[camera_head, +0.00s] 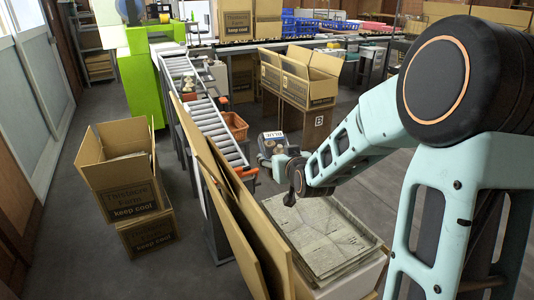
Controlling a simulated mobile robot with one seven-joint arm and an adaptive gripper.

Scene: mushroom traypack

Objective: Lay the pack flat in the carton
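The pack (271,143), a small dark tray with a pale label, is tilted up at the end of my arm, in mid-picture. Another open carton (121,182) sits at the left on top of a closed box. The pack is apart from all of these cartons.
A roller conveyor (205,112) runs down the middle, with an orange basket (235,126) beside it. Tall brown cardboard sheets (232,200) lean in front. A paper-topped stack (325,237) lies below my gripper. Grey floor (190,240) is clear at the left.

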